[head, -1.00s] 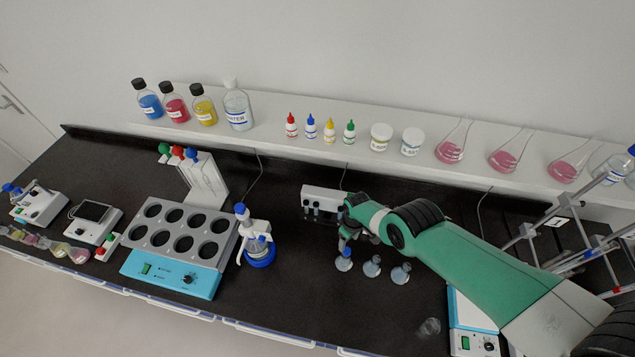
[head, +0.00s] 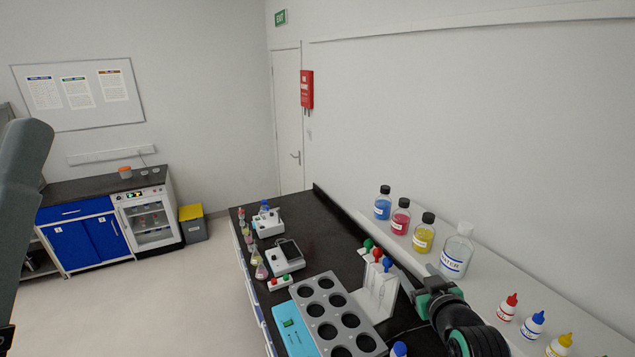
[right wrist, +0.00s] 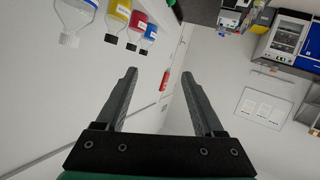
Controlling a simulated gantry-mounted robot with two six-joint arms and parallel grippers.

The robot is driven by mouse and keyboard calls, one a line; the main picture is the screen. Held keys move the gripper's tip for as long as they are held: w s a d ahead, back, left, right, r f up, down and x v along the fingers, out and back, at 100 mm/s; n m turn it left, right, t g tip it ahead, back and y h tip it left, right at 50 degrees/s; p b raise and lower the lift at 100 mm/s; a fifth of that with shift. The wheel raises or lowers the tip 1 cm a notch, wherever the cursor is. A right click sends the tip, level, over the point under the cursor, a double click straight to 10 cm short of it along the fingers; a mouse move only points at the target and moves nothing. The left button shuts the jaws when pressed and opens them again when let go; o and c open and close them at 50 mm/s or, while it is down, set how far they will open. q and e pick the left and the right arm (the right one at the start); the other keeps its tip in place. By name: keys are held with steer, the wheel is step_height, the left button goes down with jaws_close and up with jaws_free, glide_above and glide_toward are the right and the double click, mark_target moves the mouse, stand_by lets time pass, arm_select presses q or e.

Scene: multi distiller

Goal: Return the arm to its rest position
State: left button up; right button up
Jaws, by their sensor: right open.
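My right gripper (head: 432,286) is over the back of the black bench in the head view, close to the pipette stand and below the wall shelf. In the right wrist view its two dark fingers (right wrist: 158,74) are spread wide with nothing between them. That view is tilted and looks past the fingers toward the wall and the room. Part of my left arm (head: 22,185) shows at the left edge of the head view. Its gripper cannot be made out.
The pipette stand (head: 377,297) and a grey block with several wells (head: 330,304) stand on the bench (head: 318,238). Capped bottles (head: 423,234) and small dropper bottles (head: 533,325) line the shelf (head: 488,292). Open floor lies left of the bench.

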steer(key=s+a+r+t+y, duration=0.1)
steer(key=s+a+r+t, duration=0.1)
steer(key=r, duration=0.6)
steer(key=s+a+r+t, duration=0.1)
steer(key=a+r+t, duration=0.15)
steer(key=r, duration=0.45)
steer(key=s+a+r+m+t+y, duration=0.1)
steer(key=s+r+t, duration=0.8)
steer(key=s+r, duration=1.4)
steer(key=shift+s+a+r+y, duration=0.2)
steer(key=shift+s+a+y, duration=0.3)
steer(key=shift+s+a, duration=0.3)
steer(key=shift+d, duration=0.1)
